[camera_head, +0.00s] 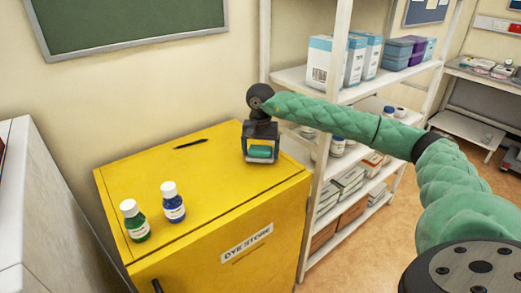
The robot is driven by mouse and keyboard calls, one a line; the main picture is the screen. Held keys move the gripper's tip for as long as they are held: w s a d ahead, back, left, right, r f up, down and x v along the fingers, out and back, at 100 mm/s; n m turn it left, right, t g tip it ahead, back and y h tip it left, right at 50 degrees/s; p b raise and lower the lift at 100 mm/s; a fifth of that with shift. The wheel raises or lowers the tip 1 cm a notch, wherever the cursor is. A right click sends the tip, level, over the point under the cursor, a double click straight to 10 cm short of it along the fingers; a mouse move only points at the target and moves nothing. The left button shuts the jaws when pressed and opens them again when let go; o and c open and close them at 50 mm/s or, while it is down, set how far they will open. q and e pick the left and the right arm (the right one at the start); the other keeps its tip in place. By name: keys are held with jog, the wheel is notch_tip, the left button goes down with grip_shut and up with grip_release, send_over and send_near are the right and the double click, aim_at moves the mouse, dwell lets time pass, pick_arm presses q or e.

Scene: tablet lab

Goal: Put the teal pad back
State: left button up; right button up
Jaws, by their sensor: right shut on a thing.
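The teal pad (261,151) is a small teal block at the far right of the top of the yellow cabinet. My right gripper (260,155) points down over it and is shut on it. The dark gripper body hides part of the pad, and a pale strip shows just below the teal. I cannot tell whether the pad touches the cabinet top. My left gripper is not in view.
The yellow cabinet (228,190) is labelled DYE STORE. A green bottle (135,222) and a blue bottle (173,204) stand at its left front. A black pen (190,143) lies near its back. Its middle is clear. White shelving (300,80) stands close on the right.

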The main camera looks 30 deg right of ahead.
jog(key=shift+f, duration=0.5)
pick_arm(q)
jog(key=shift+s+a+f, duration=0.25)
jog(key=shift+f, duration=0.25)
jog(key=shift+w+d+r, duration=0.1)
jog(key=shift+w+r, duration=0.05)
pick_arm(e)
jog(key=shift+f, duration=0.15)
jog(key=o, duration=0.8)
jog(key=shift+c, duration=0.2)
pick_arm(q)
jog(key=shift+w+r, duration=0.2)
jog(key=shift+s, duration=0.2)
